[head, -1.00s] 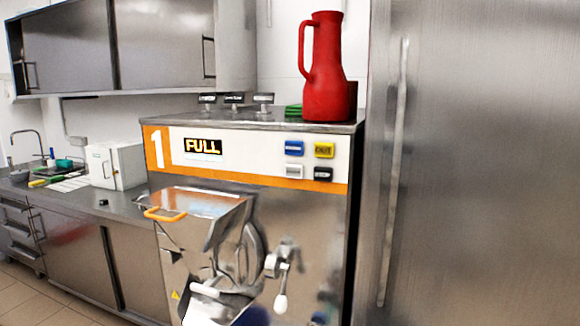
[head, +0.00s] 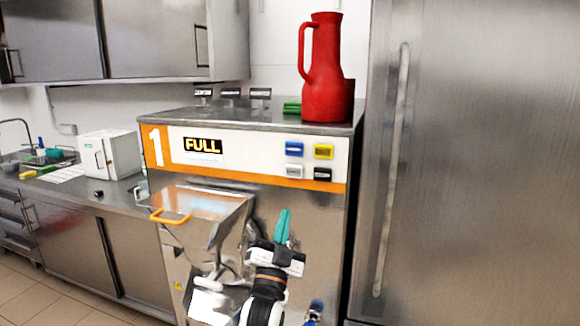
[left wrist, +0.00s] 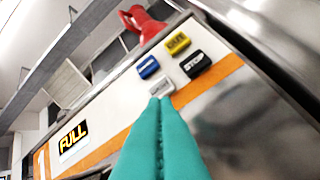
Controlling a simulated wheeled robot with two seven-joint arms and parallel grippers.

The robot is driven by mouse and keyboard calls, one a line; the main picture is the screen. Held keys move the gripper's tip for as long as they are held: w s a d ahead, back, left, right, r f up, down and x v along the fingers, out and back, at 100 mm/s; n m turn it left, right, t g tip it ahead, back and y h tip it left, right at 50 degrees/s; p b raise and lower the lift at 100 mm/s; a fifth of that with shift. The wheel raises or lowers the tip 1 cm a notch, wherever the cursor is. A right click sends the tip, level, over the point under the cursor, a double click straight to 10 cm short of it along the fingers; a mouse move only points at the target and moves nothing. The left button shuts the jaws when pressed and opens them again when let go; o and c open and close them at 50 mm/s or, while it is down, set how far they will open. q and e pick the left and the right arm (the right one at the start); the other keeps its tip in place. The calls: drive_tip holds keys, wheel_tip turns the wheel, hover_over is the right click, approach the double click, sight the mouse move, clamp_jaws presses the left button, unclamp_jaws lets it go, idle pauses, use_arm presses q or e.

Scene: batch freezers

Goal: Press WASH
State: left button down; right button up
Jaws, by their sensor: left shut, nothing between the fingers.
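Machine 1 (head: 170,157) has a front panel with a display reading FULL and several buttons. The buttons are a blue one (head: 294,149), a yellow one (head: 324,151), a pale grey one (head: 293,171) and a black one (head: 322,174). In the left wrist view the black button (left wrist: 196,65) reads STOP; I cannot clearly read WASH on any button. My left gripper (head: 284,214) is shut and empty, its teal fingers pointing up below the buttons. In the left wrist view its fingertips (left wrist: 159,101) overlap the lower edge of the grey button (left wrist: 161,86); contact cannot be told. My right gripper is not in view.
A red jug (head: 327,70) stands on the machine's top. The orange-handled hopper lid (head: 205,205) juts out left of my left gripper. A tall steel door (head: 480,160) stands to the right. A counter with a white box (head: 112,155) lies to the left.

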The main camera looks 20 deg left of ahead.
sight(294, 171)
use_arm(q)
wheel_tip(294, 171, up, 6)
drive_tip(key=s+a+t+y, duration=0.1)
drive_tip(key=s, duration=0.1)
drive_tip(key=shift+r+t, duration=0.2)
drive_tip(key=shift+t, duration=0.1)
drive_tip(key=shift+w, duration=0.1)
drive_tip(key=shift+w+d+b, duration=0.15)
drive_tip(key=shift+w+b, duration=1.8)
drive_tip(key=shift+w, duration=2.4)
drive_tip(key=shift+w, duration=0.4)
